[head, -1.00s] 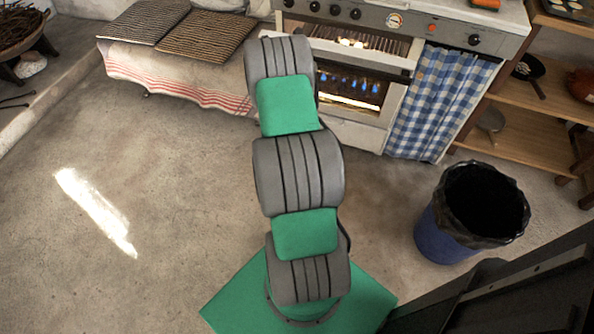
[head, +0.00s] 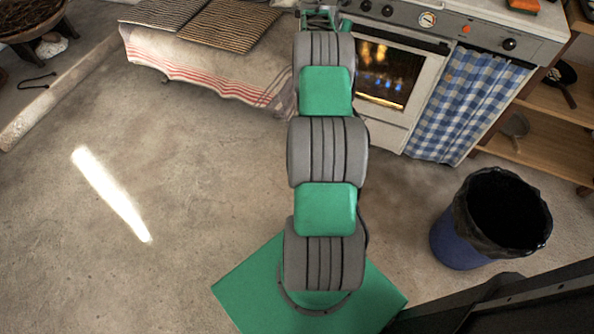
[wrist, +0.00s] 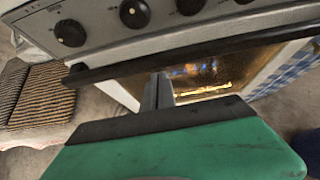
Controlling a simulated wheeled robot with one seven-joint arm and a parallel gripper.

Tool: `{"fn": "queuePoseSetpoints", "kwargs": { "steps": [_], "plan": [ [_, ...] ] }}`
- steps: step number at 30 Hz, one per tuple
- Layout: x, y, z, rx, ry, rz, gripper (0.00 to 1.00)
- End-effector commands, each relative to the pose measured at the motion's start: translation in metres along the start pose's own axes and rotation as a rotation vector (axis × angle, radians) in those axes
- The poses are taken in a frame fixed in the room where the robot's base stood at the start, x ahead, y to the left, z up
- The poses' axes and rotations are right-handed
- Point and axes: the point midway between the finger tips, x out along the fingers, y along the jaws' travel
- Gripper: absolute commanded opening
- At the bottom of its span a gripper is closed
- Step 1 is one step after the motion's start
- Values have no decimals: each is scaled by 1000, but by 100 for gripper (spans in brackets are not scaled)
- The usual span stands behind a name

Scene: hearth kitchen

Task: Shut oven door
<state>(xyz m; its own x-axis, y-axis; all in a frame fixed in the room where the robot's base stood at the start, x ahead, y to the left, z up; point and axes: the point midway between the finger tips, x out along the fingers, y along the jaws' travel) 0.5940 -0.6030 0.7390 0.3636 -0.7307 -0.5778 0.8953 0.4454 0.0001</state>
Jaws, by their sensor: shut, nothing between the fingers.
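The oven door (head: 386,78) is at the top of the head view, its dark glass showing an orange glow inside. It looks flush with the oven front, with no gap that I can make out. In the wrist view, the glass of the door (wrist: 215,72) lies behind a long dark handle bar (wrist: 235,46). My gripper (wrist: 158,82) is shut and empty, its fingertips close to the handle bar; I cannot tell if they touch it. In the head view my arm hides the left part of the door, and the fingers do not show clearly.
Control knobs (wrist: 134,13) line the panel above the door. A blue checked curtain (head: 463,108) hangs right of the oven. A blue bin (head: 456,238) with a black liner stands on the floor at right. A cloth-covered bench with ribbed mats (head: 228,27) is at left. The floor at left is clear.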

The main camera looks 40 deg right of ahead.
Motion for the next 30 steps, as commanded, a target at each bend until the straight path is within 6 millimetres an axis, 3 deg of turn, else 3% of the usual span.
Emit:
{"fn": "queuePoseSetpoints", "kwargs": {
  "steps": [5,9,18,26,29,30],
  "plan": [
    [-9,1,-4,-1,1,0,0],
    [-32,0,-16,1,2,-4,0],
    [-52,4,55,3,-3,-1,0],
    [-59,4,75,3,1,0,0],
    [-77,18,80,60,15,20,0],
    [-93,30,82,113,31,38,0]
  ]
}}
